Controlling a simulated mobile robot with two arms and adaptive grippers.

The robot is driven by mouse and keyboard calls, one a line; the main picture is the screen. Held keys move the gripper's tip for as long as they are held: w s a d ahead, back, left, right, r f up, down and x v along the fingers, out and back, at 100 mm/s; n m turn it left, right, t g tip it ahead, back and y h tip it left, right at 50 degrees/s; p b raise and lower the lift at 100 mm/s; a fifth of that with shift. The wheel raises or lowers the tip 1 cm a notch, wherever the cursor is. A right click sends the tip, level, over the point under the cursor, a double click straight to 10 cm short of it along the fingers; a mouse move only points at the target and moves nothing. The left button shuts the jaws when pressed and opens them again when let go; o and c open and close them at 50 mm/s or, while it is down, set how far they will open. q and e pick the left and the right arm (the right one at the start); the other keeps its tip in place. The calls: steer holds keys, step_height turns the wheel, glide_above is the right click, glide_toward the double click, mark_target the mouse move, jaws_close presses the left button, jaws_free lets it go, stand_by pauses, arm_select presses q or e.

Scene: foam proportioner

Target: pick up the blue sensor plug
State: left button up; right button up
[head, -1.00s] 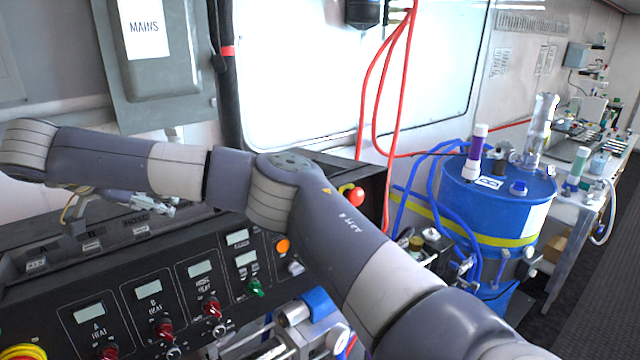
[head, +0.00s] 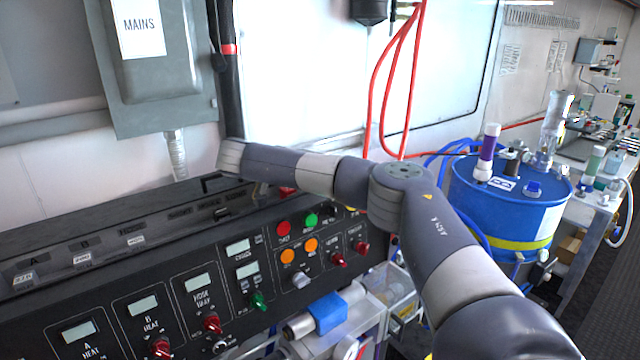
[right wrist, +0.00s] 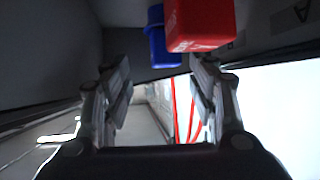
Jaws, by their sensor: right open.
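The blue sensor plug (right wrist: 156,37) shows at the top of the right wrist view. A red block-like plug (right wrist: 200,25) sits right beside it and hides part of it. My right gripper (right wrist: 162,88) is open, its two fingers apart with nothing between them. The blue plug is above the gap between the fingertips in that view, apart from them. In the head view my right arm reaches left over the black control panel (head: 240,300); its gripper is mostly hidden behind the wrist, and I cannot make out the blue plug there. My left gripper is not in view.
A grey MAINS box (head: 165,75) hangs on the wall behind. The panel carries several knobs, lamps and displays. A blue drum (head: 500,215) stands at the right, with red hoses (head: 385,80) hanging left of it. A dark surface fills the top of the right wrist view.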

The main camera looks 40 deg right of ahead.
steer(key=p+x, duration=0.2)
steer(key=x, duration=0.1)
steer(key=shift+w+d+f+p, duration=0.2)
steer(key=shift+w+p, duration=0.15)
steer(key=shift+d+f, duration=0.2)
steer(key=shift+d, duration=0.1)
steer(key=shift+d+f, duration=0.1)
steer(key=shift+f, duration=0.05)
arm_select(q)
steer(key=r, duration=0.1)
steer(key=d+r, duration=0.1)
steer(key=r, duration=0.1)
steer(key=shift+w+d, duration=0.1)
arm_select(e)
steer(key=c, duration=1.2)
